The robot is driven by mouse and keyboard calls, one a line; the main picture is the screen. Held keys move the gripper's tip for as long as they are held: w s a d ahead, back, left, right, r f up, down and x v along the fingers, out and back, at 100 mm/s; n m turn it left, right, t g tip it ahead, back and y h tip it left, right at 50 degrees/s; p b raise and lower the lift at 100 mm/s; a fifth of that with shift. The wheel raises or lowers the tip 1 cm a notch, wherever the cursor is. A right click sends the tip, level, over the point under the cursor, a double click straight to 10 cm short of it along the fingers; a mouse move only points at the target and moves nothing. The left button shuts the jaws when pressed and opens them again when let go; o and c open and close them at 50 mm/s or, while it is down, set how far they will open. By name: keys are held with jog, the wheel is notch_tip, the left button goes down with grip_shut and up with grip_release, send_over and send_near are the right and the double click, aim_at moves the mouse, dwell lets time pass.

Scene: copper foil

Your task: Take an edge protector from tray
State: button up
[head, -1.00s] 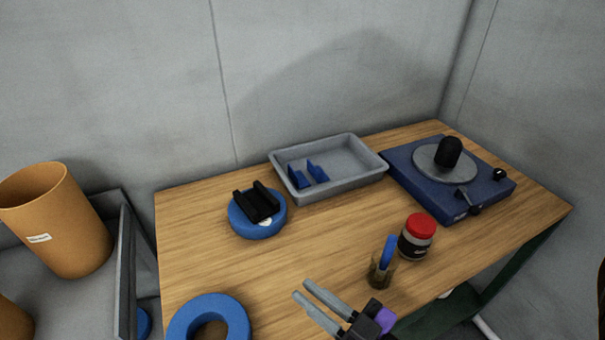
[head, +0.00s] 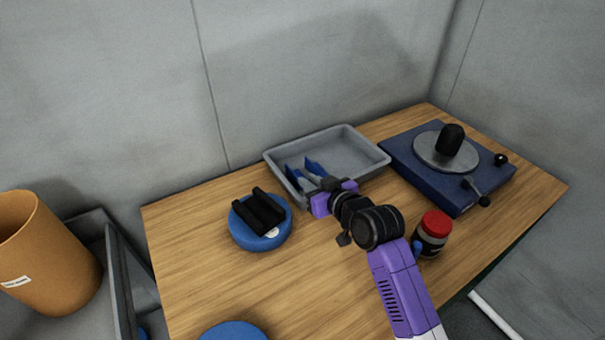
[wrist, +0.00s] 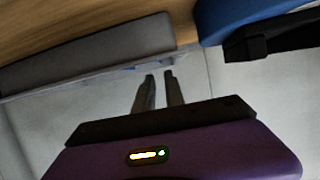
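A grey tray (head: 368,166) stands at the back of the wooden table. Two blue edge protectors, one on the left (head: 292,173) and one on the right (head: 315,167), stand in its left part. My gripper (head: 308,180) is at the tray's near-left side, close to the protectors and partly hiding them. In the wrist view my two fingers (wrist: 160,90) are apart with a narrow gap, and I see nothing held between them. The tray wall (wrist: 90,62) shows there beside the fingers. Whether the fingers touch a protector cannot be told.
A blue round base (head: 262,240) with a black cradle (head: 258,210) stands left of my gripper. A blue turntable device (head: 420,175) is right of the tray. A red-lidded jar (head: 433,232) is near my arm. An orange bin (head: 45,255) stands at the left.

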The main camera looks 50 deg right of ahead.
aim_at(294, 175)
jog(key=shift+a+f, duration=0.1)
jog(key=shift+f, duration=0.25)
jog(key=shift+w+f+g, duration=0.15)
jog(key=shift+f+g, duration=0.05)
jog(key=shift+g, duration=0.1)
jog(key=shift+p+x, duration=0.4)
jog(key=shift+x, duration=3.2)
jog(key=shift+f, duration=0.15)
jog(key=c, duration=0.3)
grip_shut()
